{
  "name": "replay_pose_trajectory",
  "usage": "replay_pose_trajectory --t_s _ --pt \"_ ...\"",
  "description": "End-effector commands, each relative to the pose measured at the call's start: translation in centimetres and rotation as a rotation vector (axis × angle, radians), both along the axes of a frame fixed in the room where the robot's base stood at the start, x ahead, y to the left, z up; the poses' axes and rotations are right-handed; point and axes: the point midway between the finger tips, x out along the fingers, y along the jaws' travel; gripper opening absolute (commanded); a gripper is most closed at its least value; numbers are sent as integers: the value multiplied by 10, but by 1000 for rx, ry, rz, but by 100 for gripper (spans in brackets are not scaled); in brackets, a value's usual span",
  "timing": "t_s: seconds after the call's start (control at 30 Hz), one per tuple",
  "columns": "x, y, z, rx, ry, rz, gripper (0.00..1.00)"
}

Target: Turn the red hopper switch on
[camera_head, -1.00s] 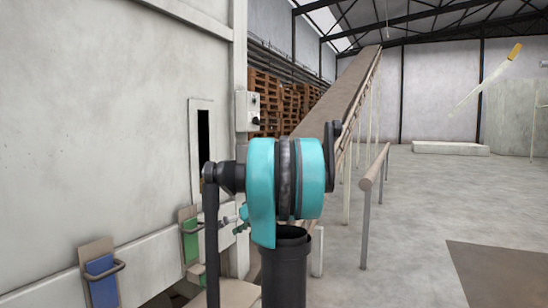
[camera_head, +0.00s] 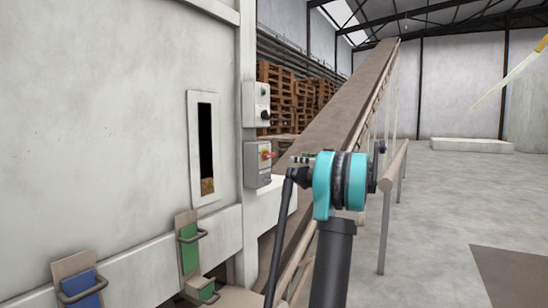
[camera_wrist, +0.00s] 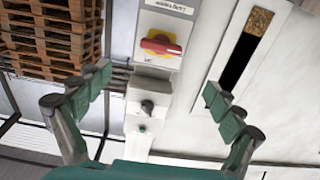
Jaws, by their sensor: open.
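The red switch handle (camera_head: 267,154) sits on a yellow plate on the front of a grey box (camera_head: 257,177), fixed to the white post of the machine. In the wrist view, which looks upside down, the red handle (camera_wrist: 161,46) lies across the yellow plate, roughly sideways in the picture. My gripper (camera_wrist: 158,86) is open and empty; its green fingers stand wide apart to either side of the switch boxes, with the handle beyond the fingertips. In the head view my gripper (camera_head: 303,158) is mostly hidden by my arm, just right of the switch.
A second box (camera_head: 256,100) with a black knob and a green button is mounted above the switch box. A sight window (camera_head: 203,150) with pellets at its bottom is to the left. The conveyor (camera_head: 335,100) rises behind. A railing (camera_head: 392,165) stands right; floor beyond is open.

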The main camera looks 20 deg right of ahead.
Motion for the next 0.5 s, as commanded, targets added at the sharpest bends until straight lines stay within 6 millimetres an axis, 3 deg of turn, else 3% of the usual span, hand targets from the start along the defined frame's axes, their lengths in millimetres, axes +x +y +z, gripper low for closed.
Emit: replay_pose_trajectory --t_s 0.5 --pt "79 64 0 0 1 3 93"
